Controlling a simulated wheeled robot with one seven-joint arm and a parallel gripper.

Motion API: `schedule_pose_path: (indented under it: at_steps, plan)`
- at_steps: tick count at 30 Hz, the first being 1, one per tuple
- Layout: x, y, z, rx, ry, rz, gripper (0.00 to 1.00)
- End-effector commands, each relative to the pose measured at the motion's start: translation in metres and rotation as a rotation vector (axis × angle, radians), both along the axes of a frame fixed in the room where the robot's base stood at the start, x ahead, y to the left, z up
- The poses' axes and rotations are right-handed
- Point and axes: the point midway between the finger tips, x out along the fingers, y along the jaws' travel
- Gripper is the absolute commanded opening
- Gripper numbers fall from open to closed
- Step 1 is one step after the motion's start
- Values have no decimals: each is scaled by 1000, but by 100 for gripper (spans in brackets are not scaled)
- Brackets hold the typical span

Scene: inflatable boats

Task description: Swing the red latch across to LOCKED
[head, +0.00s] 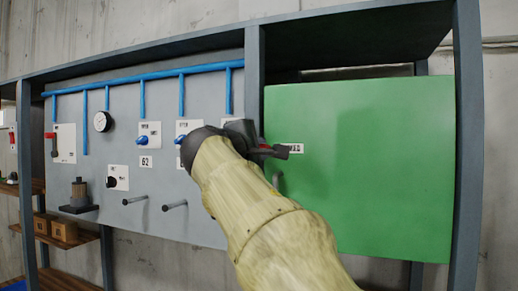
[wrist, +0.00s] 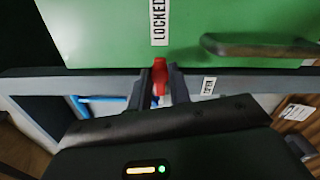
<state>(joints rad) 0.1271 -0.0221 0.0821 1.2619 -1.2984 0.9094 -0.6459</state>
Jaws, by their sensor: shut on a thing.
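The red latch (wrist: 159,78) stands between the fingers of my gripper (wrist: 160,90) in the wrist view, and my gripper is shut on it. Its tip overlaps the near edge of the green door (wrist: 100,35), in line with the white LOCKED label (wrist: 158,22). A second small label (wrist: 208,86) is on the grey post beside the latch. In the head view, a bit of the red latch (head: 264,147) shows at my gripper (head: 280,151), beside the green door (head: 365,160). My arm and gripper hide the latch's pivot.
A door handle (wrist: 260,46) sticks out from the green door. Left of the grey post (head: 255,80) is a panel (head: 110,175) with blue pipes, a gauge (head: 102,122), valve knobs and protruding pegs (head: 175,205). Wooden shelves (head: 65,240) with small boxes stand at far left.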

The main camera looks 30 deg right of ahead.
Motion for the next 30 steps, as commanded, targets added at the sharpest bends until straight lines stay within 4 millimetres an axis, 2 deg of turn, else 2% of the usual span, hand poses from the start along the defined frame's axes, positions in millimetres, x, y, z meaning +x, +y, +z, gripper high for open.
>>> schedule_pose_path:
  at_steps: [14,15,18,30]
  plan:
    - [0,1,1,-12,15,2,0]
    - [0,1,1,-12,15,2,25]
    - [0,1,1,-12,15,2,41]
    - [-4,6,-1,-11,14,2,41]
